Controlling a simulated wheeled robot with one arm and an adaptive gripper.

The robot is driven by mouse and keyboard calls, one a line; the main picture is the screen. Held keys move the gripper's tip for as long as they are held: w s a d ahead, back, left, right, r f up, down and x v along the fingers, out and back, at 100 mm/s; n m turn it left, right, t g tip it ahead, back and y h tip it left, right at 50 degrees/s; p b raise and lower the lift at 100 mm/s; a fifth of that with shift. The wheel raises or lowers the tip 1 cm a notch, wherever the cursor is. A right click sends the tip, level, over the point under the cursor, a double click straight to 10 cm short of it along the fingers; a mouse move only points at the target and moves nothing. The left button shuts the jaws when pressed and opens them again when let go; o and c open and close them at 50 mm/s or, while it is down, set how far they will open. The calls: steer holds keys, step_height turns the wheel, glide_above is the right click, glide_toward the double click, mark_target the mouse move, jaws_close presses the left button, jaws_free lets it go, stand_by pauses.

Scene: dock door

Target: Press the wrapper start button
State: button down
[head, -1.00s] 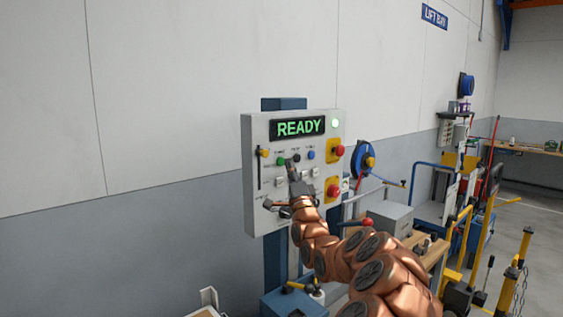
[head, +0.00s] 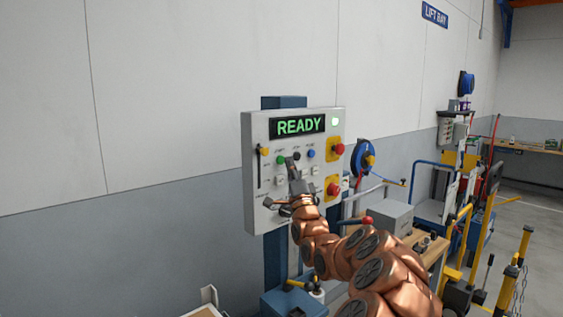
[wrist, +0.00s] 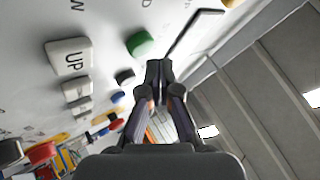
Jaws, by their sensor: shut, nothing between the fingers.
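The wrapper control panel (head: 258,205) is a light grey box whose display (head: 297,127) reads READY in green. A green button (head: 281,160) sits below the display, left of a black button (head: 297,155) and a blue button (head: 311,154). My gripper (head: 289,163) is shut and empty, its tips at the panel just right of the green button. In the wrist view my fingertips (wrist: 158,72) are close to the green button (wrist: 140,44), with the black button (wrist: 125,77) to their left. I cannot tell whether they touch the panel. The button labels are too small or partly hidden.
White keys, one marked UP (wrist: 70,58), sit below the buttons. A bench and yellow posts (head: 516,272) stand at right.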

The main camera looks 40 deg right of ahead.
steer(key=shift+w, duration=0.1)
stand_by(0.3)
steer(key=shift+w, duration=0.3)
steer(key=shift+w, duration=0.5)
stand_by(0.9)
steer(key=shift+s+f+b, duration=0.1)
steer(key=shift+s+b, duration=0.05)
steer(key=shift+b, duration=0.25)
steer(key=shift+s+b, duration=0.75)
